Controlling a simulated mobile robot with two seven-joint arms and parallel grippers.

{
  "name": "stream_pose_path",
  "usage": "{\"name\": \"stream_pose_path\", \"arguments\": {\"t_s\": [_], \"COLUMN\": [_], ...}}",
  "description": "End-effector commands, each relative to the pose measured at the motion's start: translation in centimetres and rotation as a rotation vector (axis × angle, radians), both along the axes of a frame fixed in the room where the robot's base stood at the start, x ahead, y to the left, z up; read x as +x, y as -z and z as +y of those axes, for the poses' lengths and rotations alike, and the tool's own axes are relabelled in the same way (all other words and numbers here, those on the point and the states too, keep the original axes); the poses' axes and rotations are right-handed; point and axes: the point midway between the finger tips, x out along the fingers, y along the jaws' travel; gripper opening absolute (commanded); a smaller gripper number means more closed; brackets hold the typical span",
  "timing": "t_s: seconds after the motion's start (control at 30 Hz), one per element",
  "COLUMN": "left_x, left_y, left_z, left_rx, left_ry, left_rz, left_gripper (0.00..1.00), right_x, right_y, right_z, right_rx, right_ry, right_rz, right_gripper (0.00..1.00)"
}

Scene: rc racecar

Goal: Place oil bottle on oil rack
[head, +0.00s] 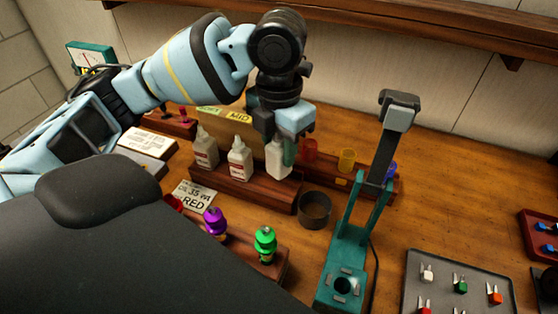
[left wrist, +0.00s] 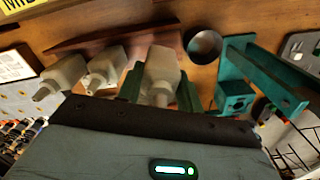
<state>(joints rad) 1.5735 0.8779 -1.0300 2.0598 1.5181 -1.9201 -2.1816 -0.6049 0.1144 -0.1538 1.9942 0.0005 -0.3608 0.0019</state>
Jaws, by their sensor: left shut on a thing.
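My left gripper (head: 277,140) is shut on a white oil bottle (head: 277,163), with its green fingers on either side. The bottle is upright over the right end of the wooden oil rack (head: 245,192). I cannot tell whether its base touches the rack. Two similar white bottles, one on the left (head: 205,150) and one in the middle (head: 239,162), stand on the rack. In the left wrist view, the held bottle (left wrist: 161,66) sits between the fingers (left wrist: 160,92), beside the other two. My right gripper is not in view.
A dark round cup (head: 314,209) stands right of the rack, and a teal stand (head: 345,250) beyond it. A rack with coloured cups (head: 346,160) is behind. A grey tray (head: 440,296) lies at right.

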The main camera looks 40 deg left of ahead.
Motion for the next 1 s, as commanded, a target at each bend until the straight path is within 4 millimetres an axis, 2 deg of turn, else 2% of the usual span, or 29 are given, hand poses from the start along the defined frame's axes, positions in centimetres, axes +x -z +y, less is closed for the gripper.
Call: {"name": "stream_pose_path", "arguments": {"t_s": [0.1,0.27,0.7,0.73,0.87,1.0], "left_x": [-0.1,-0.1,0.0,0.0,0.0,0.0], "left_y": [2.0,4.2,4.7,4.7,4.7,4.7], "left_z": [0.0,0.0,0.0,0.0,0.0,0.0], "left_rx": [0.001,0.001,0.0,0.0,0.0,0.0], "left_ry": [0.0,0.0,0.001,0.001,0.001,0.001], "left_rz": [0.007,0.005,0.001,0.001,0.001,0.001], "left_gripper": [0.13,0.13,0.13,0.39,0.56,0.58], "right_x": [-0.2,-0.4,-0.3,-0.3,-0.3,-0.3], "right_y": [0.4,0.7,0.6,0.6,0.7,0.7], "right_z": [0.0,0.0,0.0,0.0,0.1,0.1], "right_rx": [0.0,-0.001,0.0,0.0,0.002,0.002], "right_ry": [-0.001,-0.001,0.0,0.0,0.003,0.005], "right_rz": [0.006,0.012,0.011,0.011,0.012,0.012], "right_gripper": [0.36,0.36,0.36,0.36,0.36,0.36]}}
